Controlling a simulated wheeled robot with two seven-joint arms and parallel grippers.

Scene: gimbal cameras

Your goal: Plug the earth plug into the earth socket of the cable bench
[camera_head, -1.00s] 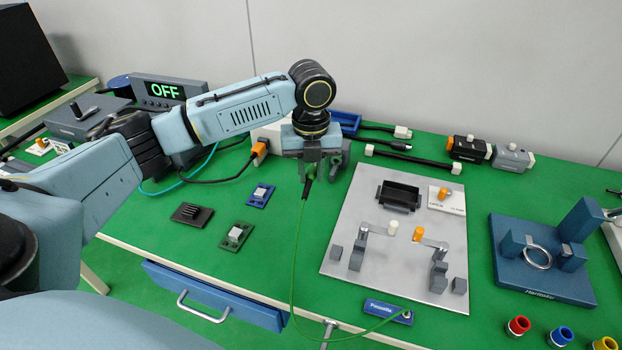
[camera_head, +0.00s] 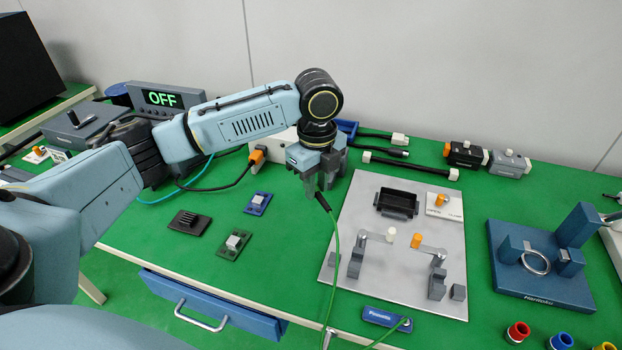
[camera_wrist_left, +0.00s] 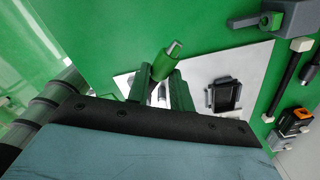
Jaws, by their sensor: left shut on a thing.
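My left gripper (camera_head: 320,190) is shut on the earth plug (camera_head: 323,203), above the green bench top just left of the grey metal plate. The plug's dark end shows below the fingers, with its green cable (camera_head: 334,260) hanging to the front edge. In the left wrist view the green plug (camera_wrist_left: 160,66) sits tilted between the fingers, its bare metal pin pointing away, touching nothing visible. The cable ends at a small blue labelled block (camera_head: 383,316) near the front. My right gripper is not in view.
The grey plate (camera_head: 350,285) carries a black tray (camera_head: 396,201), levers and posts. A white box (camera_head: 276,140) with an orange plug (camera_head: 257,157) stands behind my gripper. Small switch blocks (camera_head: 233,243) lie left. A blue fixture (camera_head: 540,270) stands right. Green surface between blocks and plate is clear.

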